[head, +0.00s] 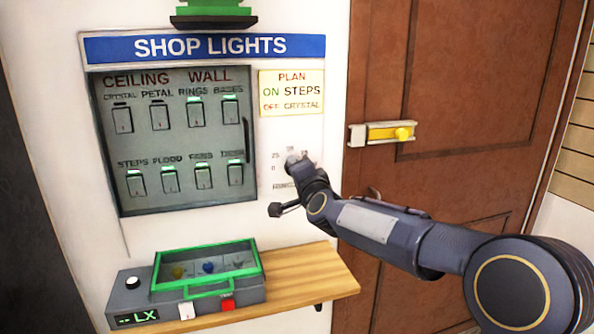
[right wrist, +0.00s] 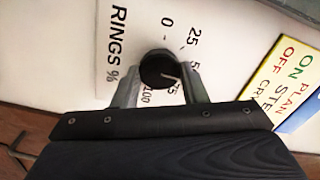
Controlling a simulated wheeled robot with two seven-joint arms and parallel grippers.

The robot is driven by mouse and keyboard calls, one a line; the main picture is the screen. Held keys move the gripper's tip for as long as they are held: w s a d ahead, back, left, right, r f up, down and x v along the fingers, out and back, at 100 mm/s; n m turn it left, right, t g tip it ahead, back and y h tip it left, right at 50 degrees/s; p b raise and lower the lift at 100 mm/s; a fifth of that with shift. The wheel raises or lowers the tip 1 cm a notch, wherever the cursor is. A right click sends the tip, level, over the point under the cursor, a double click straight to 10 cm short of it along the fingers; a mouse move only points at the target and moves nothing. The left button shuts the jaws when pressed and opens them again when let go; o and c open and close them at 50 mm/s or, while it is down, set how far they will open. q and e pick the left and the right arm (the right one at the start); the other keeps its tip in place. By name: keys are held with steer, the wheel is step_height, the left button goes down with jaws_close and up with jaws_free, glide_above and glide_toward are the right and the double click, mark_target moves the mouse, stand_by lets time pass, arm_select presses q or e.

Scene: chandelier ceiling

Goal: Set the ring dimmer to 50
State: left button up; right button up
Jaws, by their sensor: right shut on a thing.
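The ring dimmer is a round dark knob (right wrist: 160,70) on a white wall plate (right wrist: 108,75) marked RINGS %, with numbers from 0 to 100 around it. My right gripper (right wrist: 160,88) is shut on the knob, with one finger on each side. A pale pointer line on the knob slants to the lower right in the right wrist view, between the 50 and 75 marks; the exact reading is hard to tell. In the head view, my right gripper (head: 294,163) covers much of the dimmer plate (head: 275,166). My left gripper is not in view.
Left of the dimmer is a switch panel (head: 180,140) with several labelled switches, under a SHOP LIGHTS sign (head: 210,47). A yellow plan card (head: 291,92) is above. A wooden shelf (head: 318,283) below holds a grey-green case (head: 225,287). A brown door (head: 455,70) with a yellow latch (head: 390,133) is right.

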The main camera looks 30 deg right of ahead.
steer(key=shift+f, duration=0.1)
stand_by(0.3)
steer(key=o, duration=1)
steer(key=shift+c, duration=0.2)
steer(key=shift+s, duration=0.1)
steer(key=v, duration=0.7)
steer(key=shift+s, duration=0.3)
